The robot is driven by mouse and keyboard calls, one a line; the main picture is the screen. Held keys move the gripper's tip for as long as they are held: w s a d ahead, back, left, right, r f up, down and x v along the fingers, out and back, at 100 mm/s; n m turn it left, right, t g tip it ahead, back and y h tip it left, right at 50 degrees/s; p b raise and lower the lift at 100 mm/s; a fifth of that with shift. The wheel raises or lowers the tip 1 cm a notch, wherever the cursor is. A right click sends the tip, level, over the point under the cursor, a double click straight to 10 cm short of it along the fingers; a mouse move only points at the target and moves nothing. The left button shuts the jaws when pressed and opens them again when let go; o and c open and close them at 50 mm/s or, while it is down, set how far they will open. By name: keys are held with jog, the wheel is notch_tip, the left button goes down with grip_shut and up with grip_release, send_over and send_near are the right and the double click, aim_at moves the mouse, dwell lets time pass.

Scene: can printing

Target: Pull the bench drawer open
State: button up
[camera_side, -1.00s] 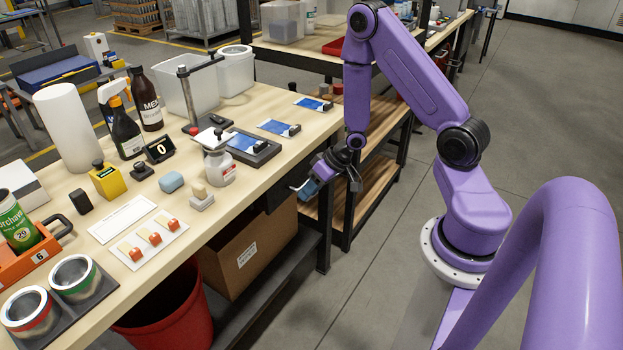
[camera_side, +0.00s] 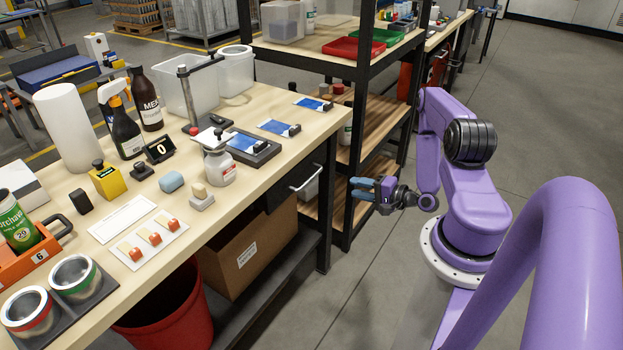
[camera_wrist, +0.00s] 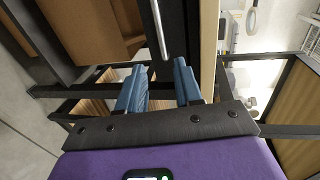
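The bench drawer (camera_side: 284,196) is a dark front under the bench top's right edge, with a pale bar handle (camera_side: 306,178). It looks closed, flush under the top. My gripper (camera_side: 358,188) is in the open air to the right of the handle, apart from it, with its blue fingers pointing at the bench. In the wrist view the gripper (camera_wrist: 160,72) has its two blue fingers spread with nothing between them. The metal handle (camera_wrist: 159,30) shows beyond the fingertips, a little left of the middle, on the black drawer front (camera_wrist: 180,30).
A cardboard box (camera_side: 246,252) sits below the drawer and a red bin (camera_side: 172,312) stands left of it. The bench top (camera_side: 262,105) carries bottles, cans and printing tools. A shelf rack (camera_side: 385,118) stands behind my gripper.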

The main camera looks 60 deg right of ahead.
aim_at(312, 177)
jog(key=x, duration=1.7)
jog(key=shift+w, duration=0.1)
grip_shut()
